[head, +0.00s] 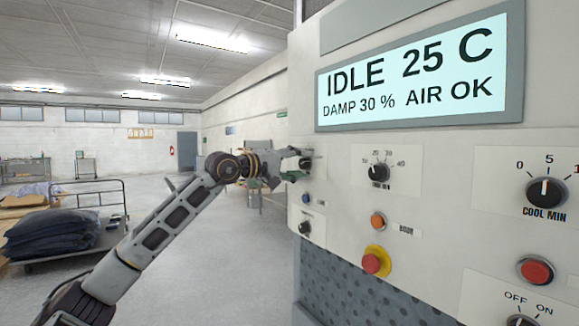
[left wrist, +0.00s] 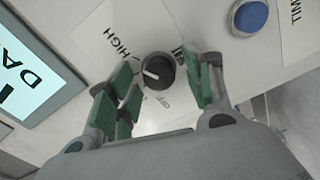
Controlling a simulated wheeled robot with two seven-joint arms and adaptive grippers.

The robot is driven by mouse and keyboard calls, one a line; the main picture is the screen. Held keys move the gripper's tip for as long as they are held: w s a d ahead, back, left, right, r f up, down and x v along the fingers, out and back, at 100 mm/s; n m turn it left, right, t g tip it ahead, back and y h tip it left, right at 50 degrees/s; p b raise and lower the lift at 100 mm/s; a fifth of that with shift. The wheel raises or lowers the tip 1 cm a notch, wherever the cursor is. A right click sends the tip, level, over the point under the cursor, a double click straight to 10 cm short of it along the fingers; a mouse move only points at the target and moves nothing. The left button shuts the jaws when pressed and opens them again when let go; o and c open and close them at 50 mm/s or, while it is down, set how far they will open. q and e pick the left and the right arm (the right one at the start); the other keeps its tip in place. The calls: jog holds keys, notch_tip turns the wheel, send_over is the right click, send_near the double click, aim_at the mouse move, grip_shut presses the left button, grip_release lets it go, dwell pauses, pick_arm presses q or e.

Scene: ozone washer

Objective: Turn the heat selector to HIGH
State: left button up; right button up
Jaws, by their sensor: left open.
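The heat selector is a small black knob (left wrist: 158,70) with a white pointer line on a white panel. In the left wrist view its pointer aims toward the left of the picture. A HIGH label (left wrist: 121,40) is up and left of it; another label is partly hidden by a finger, and a small label below is hard to read. In the head view the knob (head: 306,162) is partly hidden by my gripper. My left gripper (left wrist: 168,76) is open, with green-padded fingers on either side of the knob. I cannot tell whether they touch it. My right gripper is not in view.
A blue button (left wrist: 250,16) is near the knob. The panel also has a display (head: 415,75) reading IDLE 25 C, another knob (head: 378,172), a COOL MIN knob (head: 545,191) and a red button (head: 376,262). A cart with dark sacks (head: 58,234) stands at left.

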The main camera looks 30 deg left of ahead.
aim_at(301, 164)
pick_arm(q)
jog(key=shift+s+a, duration=0.1)
jog(key=shift+v, duration=2.55)
jog(key=shift+s, duration=0.4)
jog(key=shift+s+a, duration=0.35)
jog(key=shift+s, duration=0.25)
